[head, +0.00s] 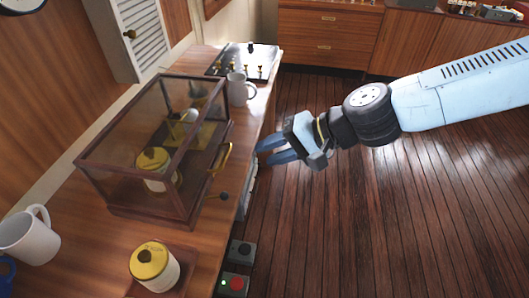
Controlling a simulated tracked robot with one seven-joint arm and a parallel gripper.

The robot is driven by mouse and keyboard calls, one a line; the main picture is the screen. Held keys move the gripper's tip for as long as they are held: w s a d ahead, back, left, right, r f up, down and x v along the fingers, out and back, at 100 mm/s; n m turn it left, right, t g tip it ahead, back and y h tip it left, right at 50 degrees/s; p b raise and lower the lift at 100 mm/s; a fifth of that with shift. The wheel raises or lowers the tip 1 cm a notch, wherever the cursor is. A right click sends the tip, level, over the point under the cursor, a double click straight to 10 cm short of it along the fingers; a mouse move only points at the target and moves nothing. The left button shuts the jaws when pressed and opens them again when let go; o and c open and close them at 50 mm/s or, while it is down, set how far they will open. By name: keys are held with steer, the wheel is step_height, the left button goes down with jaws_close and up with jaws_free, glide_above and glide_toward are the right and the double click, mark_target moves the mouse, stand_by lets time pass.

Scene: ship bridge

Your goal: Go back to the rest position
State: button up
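My gripper (268,152) is at the end of my pale blue arm, which reaches in from the right. Its two blue fingers point left and are apart, with nothing seen between them. In the picture they lie by the front edge of the wooden counter (213,252), just right of the brass handle of a glass case. Whether the fingertips touch the counter front cannot be told.
The glass case (120,180) holds a yellow-lidded jar (154,160). Another such jar (153,267) stands on a small tray in front. White mugs (29,236) (237,90) stand on the counter. A red button box (234,284) sits at its edge. The plank floor (400,220) is clear.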

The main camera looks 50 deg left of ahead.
steer(key=shift+w+d+r, duration=0.15)
steer(key=shift+d+r, duration=0.1)
steer(key=shift+d, duration=0.05)
steer(key=shift+w+a+f+x, duration=0.1)
steer(key=shift+w+x, duration=0.2)
steer(key=shift+x, duration=1.5)
steer(key=shift+w+a+f+x, duration=0.15)
steer(key=shift+w+x, duration=0.15)
steer(key=shift+x, duration=1.5)
steer(key=shift+w+a+f+x, duration=0.1)
steer(key=shift+w+x, duration=0.2)
steer(key=shift+x, duration=1.5)
